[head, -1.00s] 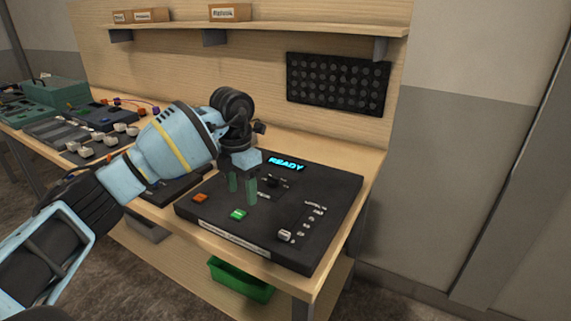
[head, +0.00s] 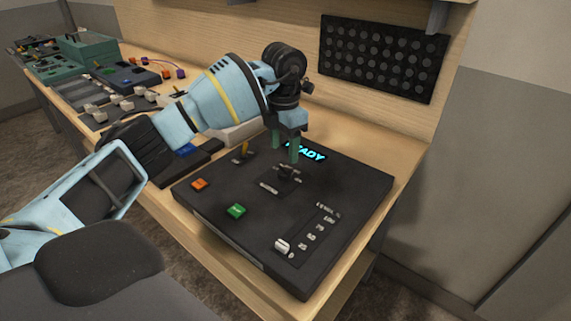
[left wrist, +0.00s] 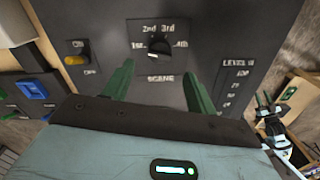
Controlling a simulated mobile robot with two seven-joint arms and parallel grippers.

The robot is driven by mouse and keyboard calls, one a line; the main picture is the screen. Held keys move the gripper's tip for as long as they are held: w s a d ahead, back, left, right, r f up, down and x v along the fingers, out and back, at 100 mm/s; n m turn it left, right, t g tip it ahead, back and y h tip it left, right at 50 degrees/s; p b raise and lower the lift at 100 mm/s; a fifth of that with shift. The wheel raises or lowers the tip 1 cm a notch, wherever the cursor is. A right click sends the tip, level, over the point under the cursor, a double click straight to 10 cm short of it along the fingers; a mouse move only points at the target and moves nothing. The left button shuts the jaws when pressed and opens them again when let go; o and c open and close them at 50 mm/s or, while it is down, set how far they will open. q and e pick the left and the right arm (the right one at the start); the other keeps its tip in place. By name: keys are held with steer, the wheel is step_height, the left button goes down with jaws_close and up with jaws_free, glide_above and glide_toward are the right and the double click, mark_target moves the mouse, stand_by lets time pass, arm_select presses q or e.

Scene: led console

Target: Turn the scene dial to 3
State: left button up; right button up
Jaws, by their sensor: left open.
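The scene dial (head: 288,170) is a small black knob on the dark console (head: 335,185). In the left wrist view the dial (left wrist: 158,47) sits above the word SCENE, with 1st at its left and 2nd and 3rd above it. I cannot tell for sure which mark its pointer faces. My left gripper (head: 286,148) is open and empty above the dial. In the left wrist view its green fingers (left wrist: 158,72) are spread to either side below the dial, apart from it. My right gripper (left wrist: 264,99) seems to show small at the right edge of that view.
The console also carries an amber toggle (head: 244,150), an orange button (head: 200,184), a green button (head: 236,210), a white-knobbed level slider (head: 282,245) and a lit READY display (head: 312,152). Other panels crowd the bench at left. A black perforated panel (head: 383,58) hangs behind.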

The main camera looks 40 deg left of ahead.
mark_target(284, 168)
arm_select(q)
step_height(284, 168, down, 6)
steer(key=shift+w+f, duration=0.15)
steer(key=shift+f, duration=0.1)
arm_select(e)
steer(key=shift+w+r, duration=0.4)
steer(key=shift+w, duration=0.35)
arm_select(q)
steer(key=shift+c, duration=0.5)
steer(key=c, duration=0.9)
arm_select(e)
steer(key=shift+s+f, duration=0.2)
